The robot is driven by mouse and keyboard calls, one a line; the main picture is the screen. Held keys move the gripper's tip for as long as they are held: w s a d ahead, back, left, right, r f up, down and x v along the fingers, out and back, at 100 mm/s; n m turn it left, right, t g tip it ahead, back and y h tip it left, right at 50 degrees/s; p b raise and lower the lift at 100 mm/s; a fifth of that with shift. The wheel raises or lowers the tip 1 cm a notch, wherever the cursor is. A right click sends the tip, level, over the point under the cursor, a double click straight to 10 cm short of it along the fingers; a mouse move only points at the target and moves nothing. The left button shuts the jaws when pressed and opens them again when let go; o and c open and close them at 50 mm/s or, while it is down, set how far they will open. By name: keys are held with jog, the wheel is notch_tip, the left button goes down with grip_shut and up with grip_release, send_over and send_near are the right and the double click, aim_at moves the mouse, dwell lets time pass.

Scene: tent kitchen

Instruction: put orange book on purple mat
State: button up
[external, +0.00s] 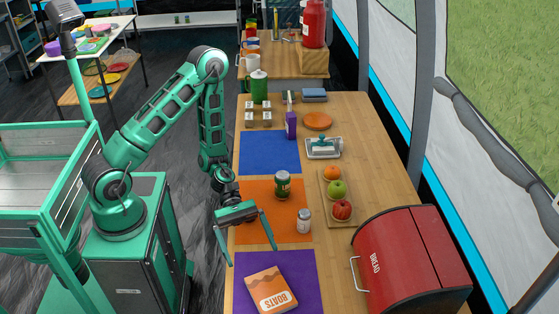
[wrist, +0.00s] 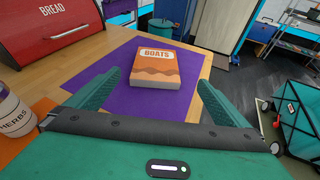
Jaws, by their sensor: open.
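The orange book (external: 270,289), with a white band reading BOATS, lies flat on the purple mat (external: 304,272) at the near end of the table. In the wrist view the book (wrist: 157,70) lies on the purple mat (wrist: 113,64), ahead of my fingers. My gripper (external: 252,254) is open and empty, with its fingers apart above the near edge of the orange mat and the far edge of the purple mat. It is apart from the book. In the wrist view the gripper (wrist: 155,95) shows its two green fingers spread wide.
A red bread box (external: 412,262) stands to the right of the purple mat. A herb jar (external: 304,221) and a green-labelled jar (external: 283,184) stand on the orange mat (external: 257,197). A fruit tray (external: 327,198) and a blue mat (external: 265,152) lie farther back.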

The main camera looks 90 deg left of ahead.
jog(key=s+d+r+m+g, duration=0.1)
jog(key=s+m, duration=0.1)
jog(key=s+d+r+m+g+y, duration=0.1)
jog(key=s+d+m+g, duration=0.1)
jog(key=m, duration=0.1)
jog(key=s+d+r+m+g, duration=0.1)
jog(key=s+m, duration=0.1)
jog(key=m, duration=0.1)
jog(key=shift+d+g+y, duration=0.2)
jog(key=shift+g+y, duration=0.1)
jog(key=shift+y, duration=0.1)
jog(key=s+a+r+m+y, duration=0.2)
jog(key=s+r+m+y, duration=0.4)
jog(key=s+r+m, duration=0.2)
jog(key=s+a+r+m+y, duration=0.3)
jog(key=s+r+m+y, duration=0.2)
jog(key=s+r+m, duration=0.3)
jog(key=s+m, duration=0.4)
jog(key=shift+a+g+y, duration=0.15)
jog(key=shift+g+y, duration=0.15)
jog(key=shift+y, duration=0.1)
